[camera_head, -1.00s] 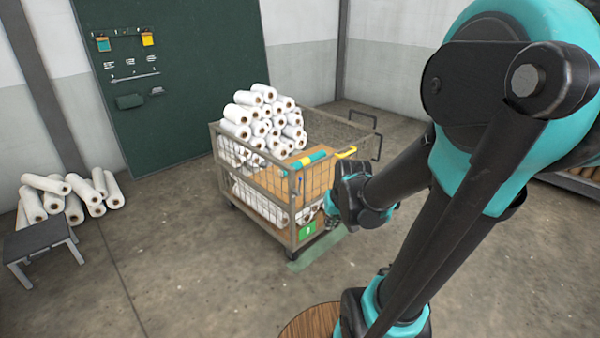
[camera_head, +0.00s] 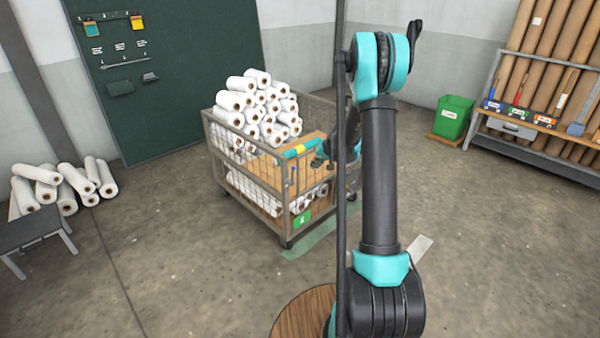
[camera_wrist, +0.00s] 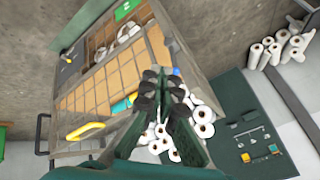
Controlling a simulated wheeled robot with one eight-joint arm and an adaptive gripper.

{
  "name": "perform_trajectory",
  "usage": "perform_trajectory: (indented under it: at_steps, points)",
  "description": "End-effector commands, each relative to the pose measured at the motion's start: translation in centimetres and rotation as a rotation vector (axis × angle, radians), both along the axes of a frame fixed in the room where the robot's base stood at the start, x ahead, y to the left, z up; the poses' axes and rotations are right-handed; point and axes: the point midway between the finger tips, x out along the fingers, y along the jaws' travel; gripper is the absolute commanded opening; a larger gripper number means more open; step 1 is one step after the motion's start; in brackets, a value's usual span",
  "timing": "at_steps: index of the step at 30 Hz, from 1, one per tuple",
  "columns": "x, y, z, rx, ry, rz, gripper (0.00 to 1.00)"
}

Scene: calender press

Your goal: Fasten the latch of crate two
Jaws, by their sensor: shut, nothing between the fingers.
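A wire-mesh cart, likely the crate, (camera_head: 299,205) stands mid-floor with a green label (camera_head: 302,219) low on its front corner; I cannot read the number for sure. It also shows, turned round, in the wrist view, with the green label (camera_wrist: 124,10) at the top. A small blue part (camera_wrist: 176,72) shows beside my fingers; I cannot tell whether it is the latch. My gripper (camera_wrist: 160,85) is shut and empty, over the cart. In the head view my gripper (camera_head: 319,160) is small and partly hidden by my arm.
White rolls (camera_head: 262,108) are heaped in the cart. A teal bar (camera_wrist: 122,106) and a yellow handle (camera_wrist: 86,131) lie at its top. A stool (camera_head: 28,232) and loose rolls are left; a green bin (camera_head: 453,118) and rack (camera_head: 500,140) are right.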

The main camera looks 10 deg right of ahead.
Motion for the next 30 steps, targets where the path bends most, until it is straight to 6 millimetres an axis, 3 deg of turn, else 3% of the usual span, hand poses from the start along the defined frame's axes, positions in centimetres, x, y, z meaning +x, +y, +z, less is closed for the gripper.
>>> perform_trajectory:
  at_steps: [3,11,30]
  points:
    - [2.3,-0.6,-1.9,0.023,-0.01,-0.011,0.0]
    - [4.0,-0.8,-3.5,0.04,-0.017,-0.017,0.0]
    - [9.0,2.9,-11.2,0.039,-0.017,-0.014,0.0]
